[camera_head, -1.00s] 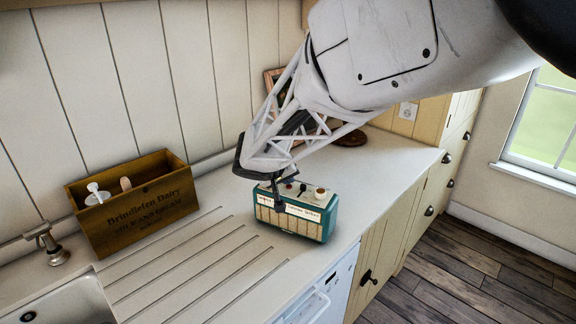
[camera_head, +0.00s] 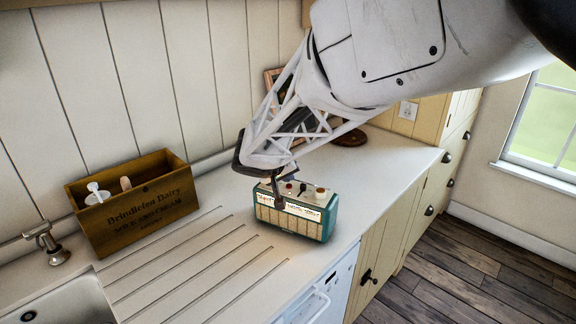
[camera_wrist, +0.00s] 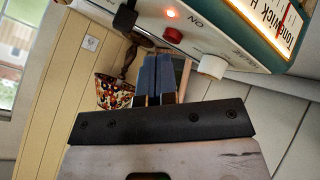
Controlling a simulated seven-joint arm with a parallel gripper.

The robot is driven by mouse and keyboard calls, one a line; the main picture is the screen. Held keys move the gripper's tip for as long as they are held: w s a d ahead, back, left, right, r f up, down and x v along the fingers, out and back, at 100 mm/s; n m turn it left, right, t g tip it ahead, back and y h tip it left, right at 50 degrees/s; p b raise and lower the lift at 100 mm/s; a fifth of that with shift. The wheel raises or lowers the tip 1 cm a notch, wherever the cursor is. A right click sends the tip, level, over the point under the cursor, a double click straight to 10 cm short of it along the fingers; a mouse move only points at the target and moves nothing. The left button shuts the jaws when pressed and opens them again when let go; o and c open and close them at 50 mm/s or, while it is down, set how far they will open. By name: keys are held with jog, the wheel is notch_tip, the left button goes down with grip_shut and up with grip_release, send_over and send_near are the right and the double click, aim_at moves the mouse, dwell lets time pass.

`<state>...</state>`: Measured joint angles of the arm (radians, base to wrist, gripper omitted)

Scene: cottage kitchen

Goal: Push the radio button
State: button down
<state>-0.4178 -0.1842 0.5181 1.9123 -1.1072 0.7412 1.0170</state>
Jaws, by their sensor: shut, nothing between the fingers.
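The teal and cream radio (camera_head: 318,226) stands upright on the counter, its front dial strip lit. In the wrist view the radio's top (camera_wrist: 215,22) shows a glowing red lamp (camera_wrist: 172,13) beside the word ON, a red button (camera_wrist: 173,35) and a white knob (camera_wrist: 213,66). My gripper (camera_head: 279,203) is shut and empty, pointing down at the left part of the radio's top. In the wrist view the closed fingertips (camera_wrist: 158,57) are just beside the red button. A small gap seems to show between them; exact contact cannot be told.
A wooden crate (camera_head: 140,215) with white-handled items stands left on the counter, by the tap (camera_head: 45,240) and sink. A picture frame leans at the wall behind my arm. A patterned bowl (camera_wrist: 113,92) shows in the wrist view. The grooved counter (camera_head: 205,262) left of the radio is clear.

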aim_at(289, 186)
jog(key=shift+r, duration=0.2)
dwell(0.3)
jog(key=shift+r, duration=2.9)
jog(key=shift+d, duration=0.1)
jog(key=s+d+r+m+g+y, duration=0.15)
jog(key=s+d+g, duration=0.25)
jog(key=s+d, duration=1.3)
jog(key=s+d+f+m+g+y, duration=0.1)
jog(key=s+f+y, duration=0.1)
jog(key=s, duration=1.8)
jog(key=shift+y, duration=0.75)
